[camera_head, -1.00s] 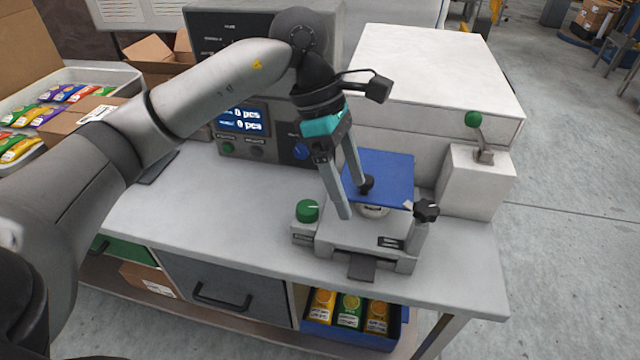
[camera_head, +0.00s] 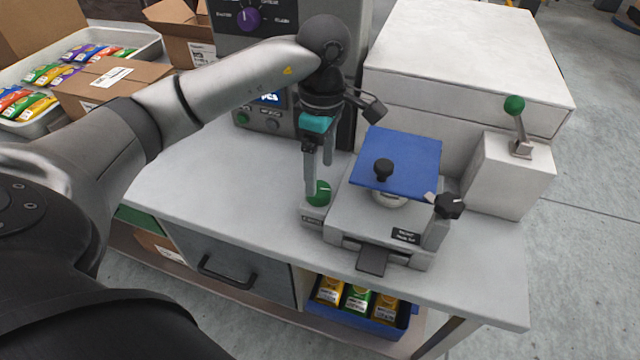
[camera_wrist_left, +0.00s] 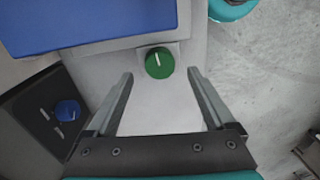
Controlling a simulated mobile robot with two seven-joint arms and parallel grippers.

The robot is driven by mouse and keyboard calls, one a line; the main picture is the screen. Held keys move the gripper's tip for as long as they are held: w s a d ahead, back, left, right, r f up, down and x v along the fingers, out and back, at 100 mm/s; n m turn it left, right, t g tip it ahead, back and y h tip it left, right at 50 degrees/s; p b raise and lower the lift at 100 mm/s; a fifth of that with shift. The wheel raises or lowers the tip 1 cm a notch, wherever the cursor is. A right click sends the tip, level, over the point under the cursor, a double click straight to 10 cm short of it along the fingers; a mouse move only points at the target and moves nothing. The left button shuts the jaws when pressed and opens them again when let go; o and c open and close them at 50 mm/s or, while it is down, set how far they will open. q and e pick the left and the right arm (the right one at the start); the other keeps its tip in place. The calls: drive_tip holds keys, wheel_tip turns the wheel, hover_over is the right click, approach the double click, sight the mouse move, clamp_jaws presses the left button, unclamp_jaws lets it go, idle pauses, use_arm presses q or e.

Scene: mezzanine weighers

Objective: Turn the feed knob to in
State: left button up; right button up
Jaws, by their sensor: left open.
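A round green knob (camera_head: 323,190) with a pale pointer line sits on a small block at the left of the weigher (camera_head: 345,232). It also shows in the left wrist view (camera_wrist_left: 160,62), its line pointing toward the top of that picture and slightly left. My left gripper (camera_head: 318,178) is open and points down at this knob. In the left wrist view the gripper's fingertips (camera_wrist_left: 160,76) lie to either side of the knob; I cannot tell whether they touch it. The lettering by the knob is too small to read. My right gripper is not in view.
A tilted blue plate (camera_head: 410,155) with a black knob (camera_head: 383,169) stands right beside the gripper. Another black knob (camera_head: 449,205) is at the weigher's right. A green-tipped lever (camera_head: 514,105) stands on a white box. The bench top (camera_head: 215,185) is clear at left.

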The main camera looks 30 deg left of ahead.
sight(320, 188)
use_arm(q)
drive_tip(key=shift+f, duration=2.1)
drive_tip(key=shift+c, duration=0.3)
drive_tip(key=c, duration=1.3)
